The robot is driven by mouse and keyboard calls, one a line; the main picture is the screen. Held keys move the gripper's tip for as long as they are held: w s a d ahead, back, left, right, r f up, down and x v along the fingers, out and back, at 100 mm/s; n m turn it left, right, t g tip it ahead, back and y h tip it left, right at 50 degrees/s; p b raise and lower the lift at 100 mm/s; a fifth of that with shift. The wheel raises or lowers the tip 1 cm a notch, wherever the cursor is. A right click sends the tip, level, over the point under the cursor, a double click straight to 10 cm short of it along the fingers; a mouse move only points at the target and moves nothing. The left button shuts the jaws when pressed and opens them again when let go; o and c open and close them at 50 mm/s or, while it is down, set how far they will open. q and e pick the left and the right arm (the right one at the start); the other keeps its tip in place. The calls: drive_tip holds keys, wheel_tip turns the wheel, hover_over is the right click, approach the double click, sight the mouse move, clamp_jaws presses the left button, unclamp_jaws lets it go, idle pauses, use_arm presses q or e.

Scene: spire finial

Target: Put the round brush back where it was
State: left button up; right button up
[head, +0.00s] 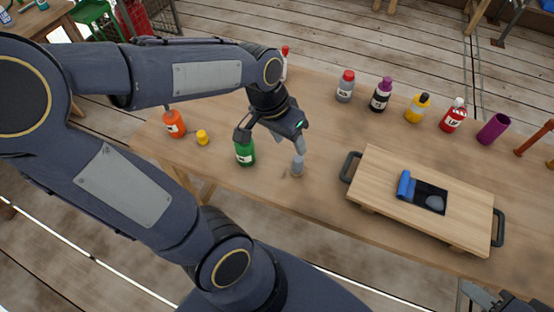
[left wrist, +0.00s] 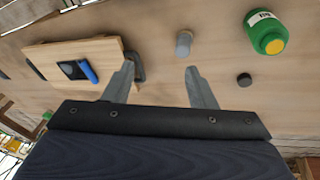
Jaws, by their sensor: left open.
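I cannot pick out a round brush for certain. A small grey cylinder (head: 297,166) stands on the table just below my left gripper (head: 271,138). The cylinder also shows in the left wrist view (left wrist: 184,44), beyond the fingertips and nearer the right finger. My right gripper (head: 485,298) shows only partly at the bottom right.
A green bottle (head: 246,157) stands close to my left gripper. An orange bottle (head: 173,127) and a yellow piece (head: 202,137) are further left. Several bottles, including a red one (head: 452,118), and a purple cup (head: 492,130) line the far side. A small dark round piece (left wrist: 244,79) lies near the green bottle.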

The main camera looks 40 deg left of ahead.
use_arm(q)
drive_tip(key=s+d+r+n+t+h, duration=0.1)
drive_tip(key=s+d+r+n+t, duration=0.1)
drive_tip(key=s, duration=0.7)
drive_tip(key=shift+s+d+r+n+t, duration=0.3)
drive_tip(key=shift+d+r+n+t, duration=0.1)
drive_tip(key=shift+d+r+t, duration=0.25)
drive_tip(key=shift+f, duration=0.1)
